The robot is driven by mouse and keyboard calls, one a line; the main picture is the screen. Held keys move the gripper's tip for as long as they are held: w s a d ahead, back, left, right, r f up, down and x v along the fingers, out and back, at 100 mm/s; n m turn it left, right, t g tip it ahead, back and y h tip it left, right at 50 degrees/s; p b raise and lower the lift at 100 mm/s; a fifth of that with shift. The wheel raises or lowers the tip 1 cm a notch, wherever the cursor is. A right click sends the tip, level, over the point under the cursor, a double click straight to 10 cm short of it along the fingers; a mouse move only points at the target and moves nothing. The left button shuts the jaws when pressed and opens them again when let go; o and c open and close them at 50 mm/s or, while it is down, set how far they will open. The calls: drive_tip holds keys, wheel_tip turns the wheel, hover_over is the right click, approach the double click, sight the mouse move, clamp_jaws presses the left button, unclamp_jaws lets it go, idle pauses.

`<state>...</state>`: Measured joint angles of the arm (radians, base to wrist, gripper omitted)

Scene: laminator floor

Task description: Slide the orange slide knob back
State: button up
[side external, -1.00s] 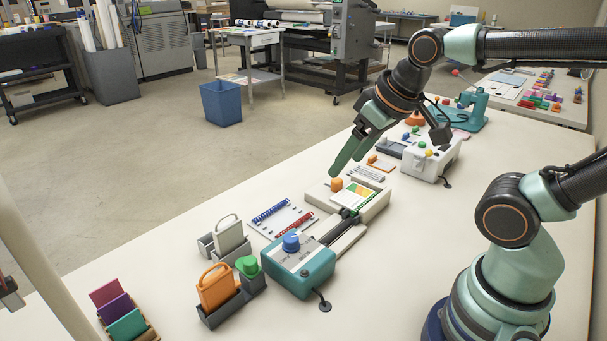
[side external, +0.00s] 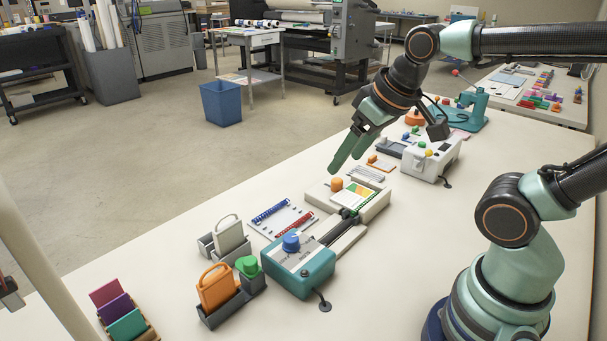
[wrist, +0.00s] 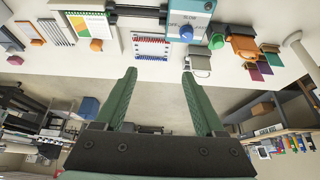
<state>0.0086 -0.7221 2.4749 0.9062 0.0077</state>
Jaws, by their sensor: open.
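The orange slide knob (side external: 337,184) is a small rounded block on the cream machine (side external: 375,208), beside a card with green, yellow and orange areas (side external: 355,195). In the wrist view the knob (wrist: 96,44) is at the upper left, next to that card (wrist: 90,25). My gripper (side external: 347,164) is open and empty, with its green fingers pointing down towards the knob. It appears above the knob and apart from it. In the wrist view the fingertips (wrist: 159,72) are well spread, and the knob is left of them, not between them.
A teal box with a blue knob (side external: 291,242) adjoins the machine at the front. A tray with blue and red coils (side external: 281,219) is left of it. Orange and green holders (side external: 222,287) stand nearer.

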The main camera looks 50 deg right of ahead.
drive_tip(key=w+d+r+m+g, duration=0.1)
drive_tip(key=w+d+m+g, duration=0.1)
drive_tip(key=w+d+m, duration=0.3)
drive_tip(key=m+g, duration=0.4)
hover_over(337, 179)
wheel_tip(337, 179, down, 10)
drive_tip(key=f, duration=0.1)
wheel_tip(337, 179, down, 11)
drive_tip(key=shift+s+f, duration=0.1)
clamp_jaws()
idle(0.8)
